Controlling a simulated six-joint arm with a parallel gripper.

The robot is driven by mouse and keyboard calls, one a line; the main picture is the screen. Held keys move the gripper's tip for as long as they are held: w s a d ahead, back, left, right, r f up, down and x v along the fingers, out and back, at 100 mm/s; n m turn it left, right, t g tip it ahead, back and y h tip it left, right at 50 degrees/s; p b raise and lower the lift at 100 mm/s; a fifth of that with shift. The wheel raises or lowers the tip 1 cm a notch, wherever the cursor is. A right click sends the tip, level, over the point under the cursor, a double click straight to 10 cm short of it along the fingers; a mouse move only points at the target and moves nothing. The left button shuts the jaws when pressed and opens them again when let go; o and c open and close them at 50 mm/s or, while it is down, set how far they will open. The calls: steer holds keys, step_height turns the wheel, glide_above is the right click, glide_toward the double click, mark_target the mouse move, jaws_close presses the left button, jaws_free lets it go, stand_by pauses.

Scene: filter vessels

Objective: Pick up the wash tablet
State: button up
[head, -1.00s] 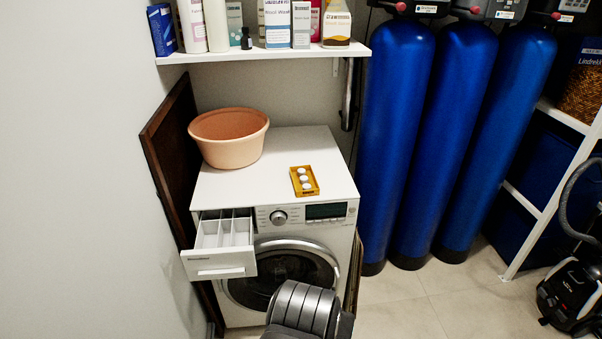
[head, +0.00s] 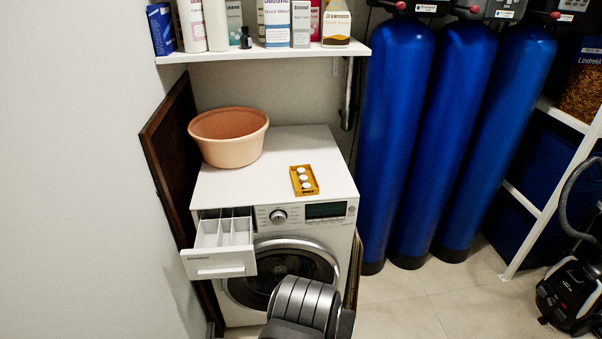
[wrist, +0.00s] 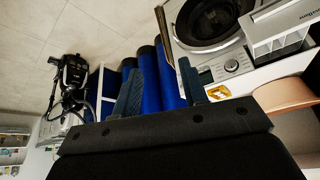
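The tray also shows small in the wrist view (wrist: 213,90). My gripper (wrist: 158,82) shows in the wrist view with its two fingers wide apart and nothing between them. It is well away from the tablets. In the head view a rounded grey part of my arm shows at the bottom, in front of the machine door, and the fingers cannot be made out there.
The white washing machine (head: 335,167) has its detergent drawer (head: 222,262) pulled out at front left. An orange basin (head: 232,155) stands on the top, back left. A shelf (head: 270,53) with bottles hangs above. Blue vessels (head: 392,150) stand to the right.

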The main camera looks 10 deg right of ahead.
steer(key=w+d+r+m+g, duration=0.4)
steer(key=w+d+r, duration=0.3)
steer(key=w, duration=0.2)
steer(key=w+d+r+n, duration=0.1)
steer(key=w+d+r, duration=0.15)
steer(key=w, duration=0.75)
steer(key=w+d+r+n, duration=0.1)
steer(key=w+r, duration=0.2)
steer(key=w, duration=0.8)
steer(key=n+t+y, duration=0.1)
steer(key=n+t, duration=0.1)
steer(key=n, duration=0.1)
glide_above(301, 172)
steer(key=s, duration=0.2)
steer(key=f, duration=2)
steer(key=shift+s+a+f, duration=0.2)
steer(key=shift+a+f, duration=0.1)
steer(key=shift+m, duration=0.3)
steer(key=shift+w+x, duration=0.15)
steer(key=shift+x, duration=1.25)
steer(key=shift+w+x, duration=0.15)
steer(key=shift+x, duration=1.25)
steer(key=shift+r, duration=0.1)
steer(key=c, duration=0.7)
